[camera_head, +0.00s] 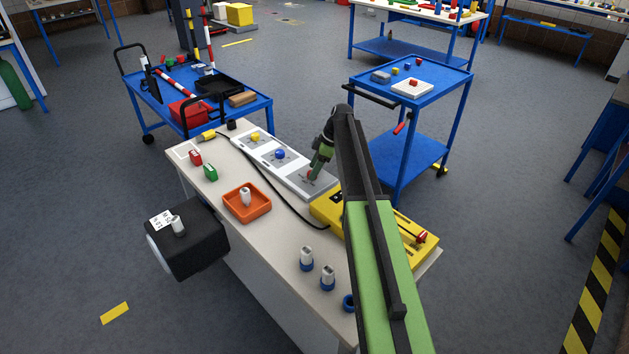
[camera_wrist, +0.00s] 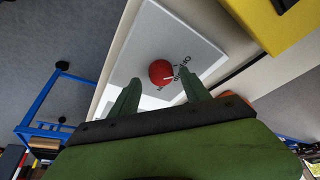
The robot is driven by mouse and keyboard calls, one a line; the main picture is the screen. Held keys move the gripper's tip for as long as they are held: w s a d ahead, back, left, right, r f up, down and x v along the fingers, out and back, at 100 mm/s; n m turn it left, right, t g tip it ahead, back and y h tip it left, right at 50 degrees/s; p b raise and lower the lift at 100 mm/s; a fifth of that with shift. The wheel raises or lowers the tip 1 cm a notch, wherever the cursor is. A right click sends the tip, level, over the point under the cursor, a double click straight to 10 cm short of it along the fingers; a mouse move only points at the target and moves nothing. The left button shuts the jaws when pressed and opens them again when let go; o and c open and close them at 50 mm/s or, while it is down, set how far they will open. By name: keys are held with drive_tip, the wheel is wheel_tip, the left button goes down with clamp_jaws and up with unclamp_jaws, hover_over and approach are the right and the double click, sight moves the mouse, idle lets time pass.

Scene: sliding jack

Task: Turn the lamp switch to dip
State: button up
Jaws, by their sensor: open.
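A red round knob (camera_wrist: 160,71) with a white pointer sits on a light grey plate (camera_wrist: 172,40) in the wrist view. The pointer lies toward the right, where small dark lettering is printed; I cannot read all of it. In the head view the knob shows as a small red spot (camera_head: 310,173) at the gripper's tip, on the grey plate at the right end of the row. My gripper (camera_wrist: 161,88) is open and empty. Its two green fingers stand left and right of the knob's near side; I cannot tell whether they touch it.
Plates with a yellow knob (camera_head: 255,138) and a blue knob (camera_head: 280,154) lie to the left. A yellow box (camera_head: 328,208) is close on the right.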

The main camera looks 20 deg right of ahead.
drive_tip(key=shift+a+f, duration=0.15)
drive_tip(key=shift+f, duration=0.35)
drive_tip(key=shift+r, duration=0.1)
